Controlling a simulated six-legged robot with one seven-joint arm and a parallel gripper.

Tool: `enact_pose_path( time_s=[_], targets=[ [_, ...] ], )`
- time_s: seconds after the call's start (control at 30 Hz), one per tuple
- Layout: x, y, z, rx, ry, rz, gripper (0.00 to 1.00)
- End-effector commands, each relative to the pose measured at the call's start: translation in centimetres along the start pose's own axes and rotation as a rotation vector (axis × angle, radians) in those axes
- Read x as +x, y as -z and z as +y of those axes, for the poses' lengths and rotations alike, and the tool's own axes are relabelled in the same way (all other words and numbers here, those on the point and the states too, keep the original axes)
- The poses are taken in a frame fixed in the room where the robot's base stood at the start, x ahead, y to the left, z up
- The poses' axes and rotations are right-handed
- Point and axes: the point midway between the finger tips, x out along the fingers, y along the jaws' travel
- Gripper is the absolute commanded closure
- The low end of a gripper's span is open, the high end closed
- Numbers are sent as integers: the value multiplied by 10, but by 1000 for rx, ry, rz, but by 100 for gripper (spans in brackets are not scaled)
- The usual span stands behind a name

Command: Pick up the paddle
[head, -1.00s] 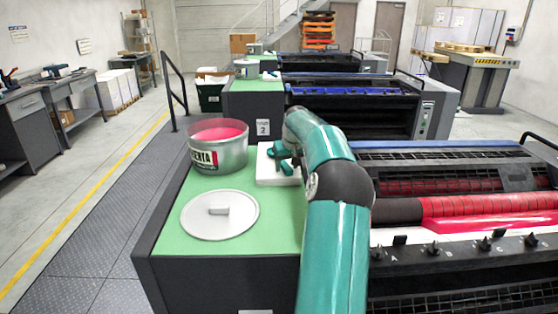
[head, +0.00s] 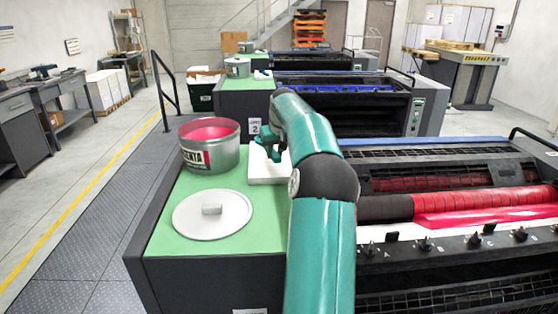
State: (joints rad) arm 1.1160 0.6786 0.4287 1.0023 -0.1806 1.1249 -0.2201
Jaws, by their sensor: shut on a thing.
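My gripper (head: 268,150) is small in the head view, just above the white pad (head: 262,174) on the green bench top. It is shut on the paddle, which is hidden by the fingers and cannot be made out. My teal arm covers the right end of the pad.
An open ink can (head: 209,157) with red ink stands close left of my gripper. Its grey lid (head: 235,222) lies flat in front, on the green top (head: 170,240). The press (head: 470,240) with red rollers is close on the right. A walkway (head: 95,220) runs along the left.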

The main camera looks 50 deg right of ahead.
Motion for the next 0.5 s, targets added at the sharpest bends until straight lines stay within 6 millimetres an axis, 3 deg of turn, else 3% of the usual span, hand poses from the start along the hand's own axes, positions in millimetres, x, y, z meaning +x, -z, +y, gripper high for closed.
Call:
enact_pose_path(
  time_s=[0.03,0.17,0.5],
  targets=[
    [-15,5,-12,-4,-1,5,99],
    [-44,11,-36,-4,-1,4,99],
    [-73,8,-100,-3,0,1,99]
  ],
)
